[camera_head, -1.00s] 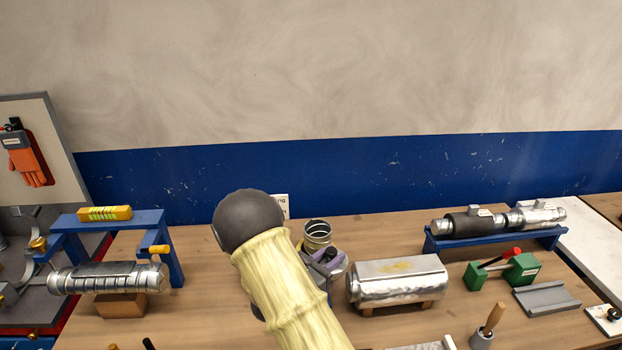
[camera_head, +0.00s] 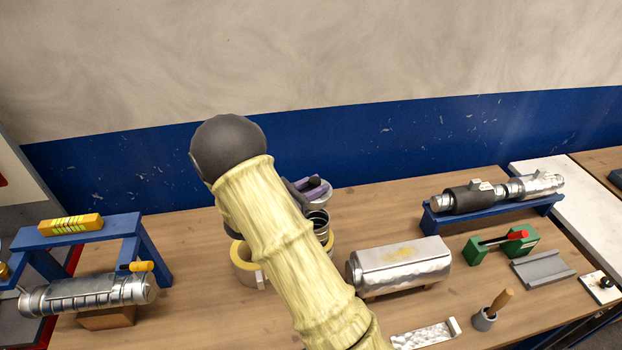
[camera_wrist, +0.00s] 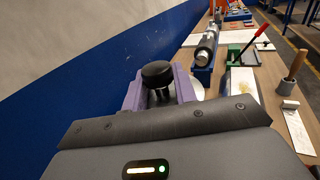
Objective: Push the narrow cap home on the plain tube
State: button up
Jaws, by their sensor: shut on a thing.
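My gripper (camera_head: 314,187), with purple fingers, is behind my forearm in the head view. It is shut on a black knob (camera_wrist: 157,72) that stands between the fingers in the wrist view. A round silvery body (camera_head: 321,200) shows under the knob in the head view and seems to be the narrow cap. An open-topped metal tube (camera_head: 318,219) stands upright just below and in front of the gripper. It may be the plain tube, but I cannot tell for sure. My forearm hides part of it. The cap appears apart from it.
Yellow rings (camera_head: 243,265) stand beside my forearm. A silver flat-topped duct (camera_head: 398,262) is right of centre. A blue stand (camera_head: 490,215) bears joined tubes at the back right. A blue frame (camera_head: 85,232) straddles a ribbed duct (camera_head: 80,293) at the left.

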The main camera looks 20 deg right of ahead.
jog(key=shift+s, duration=0.15)
jog(key=shift+g, duration=0.3)
jog(key=shift+f+m+g, duration=0.1)
jog(key=shift+m+g, duration=0.2)
jog(key=shift+m, duration=0.1)
jog(key=shift+f+b, duration=1.85)
jog(key=shift+f, duration=0.95)
jog(key=shift+f+b, duration=1.15)
jog(key=shift+f, duration=0.9)
jog(key=o, duration=1.1)
jog(key=shift+a, duration=0.1)
jog(key=s+a+b, duration=0.1)
jog(key=a, duration=0.4)
jog(key=a+b, duration=0.2)
jog(key=a, duration=0.4)
jog(key=s+a+b, duration=0.1)
jog(key=a+b, duration=0.1)
jog(key=a, duration=0.4)
jog(key=shift+s+a, duration=0.1)
jog(key=shift+s, duration=0.25)
